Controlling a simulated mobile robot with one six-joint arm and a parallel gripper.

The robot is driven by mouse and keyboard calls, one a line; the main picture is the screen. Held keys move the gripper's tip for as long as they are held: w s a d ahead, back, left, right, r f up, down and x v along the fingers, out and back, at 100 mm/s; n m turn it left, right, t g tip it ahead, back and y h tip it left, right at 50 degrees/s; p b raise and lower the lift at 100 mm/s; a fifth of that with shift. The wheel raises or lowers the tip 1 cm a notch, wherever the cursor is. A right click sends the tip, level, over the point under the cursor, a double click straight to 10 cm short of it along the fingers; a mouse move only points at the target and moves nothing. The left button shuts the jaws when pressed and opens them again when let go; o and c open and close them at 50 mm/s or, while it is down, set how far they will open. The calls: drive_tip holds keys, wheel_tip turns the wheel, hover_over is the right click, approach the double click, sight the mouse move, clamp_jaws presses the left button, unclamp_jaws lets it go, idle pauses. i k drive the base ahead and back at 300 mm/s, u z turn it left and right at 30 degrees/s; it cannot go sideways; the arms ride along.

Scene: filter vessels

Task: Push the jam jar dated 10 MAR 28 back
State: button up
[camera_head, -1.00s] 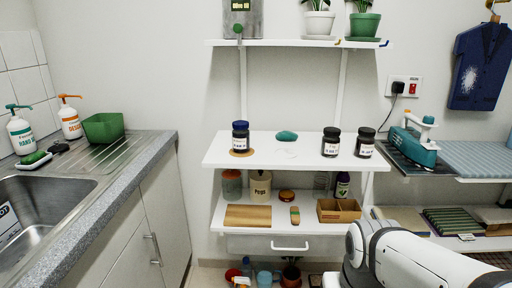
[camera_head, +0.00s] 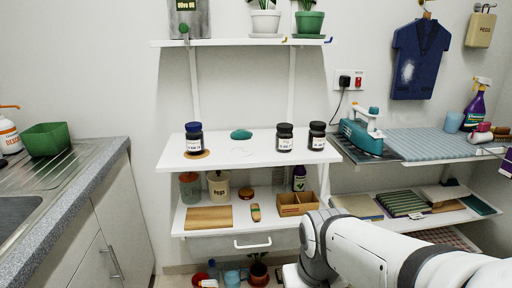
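Three dark jars with white labels stand upright on the white middle shelf (camera_head: 222,156). The blue-lidded jar (camera_head: 194,138) stands at the left on a round brown mat. Two black-lidded jars stand to the right, one at right centre (camera_head: 285,138) and one further right (camera_head: 317,136). The label dates are too small to read, so I cannot tell which jar is dated 10 MAR 28. My white arm enters at the lower right, below and in front of the shelf. My gripper is not in view.
A teal lump (camera_head: 241,134) lies at the back of the shelf, behind a faint ring mark. A teal iron (camera_head: 362,133) stands right of the jars on the ironing surface. A pegs pot (camera_head: 218,186) and a wooden box (camera_head: 297,204) sit on the lower shelf. The middle shelf's centre front is clear.

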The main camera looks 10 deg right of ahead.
sight(194, 134)
drive_tip(key=u, duration=1.1)
drive_tip(key=k, duration=1.25)
drive_tip(key=z, duration=1)
drive_tip(key=i, duration=1.05)
drive_tip(key=z, duration=0.05)
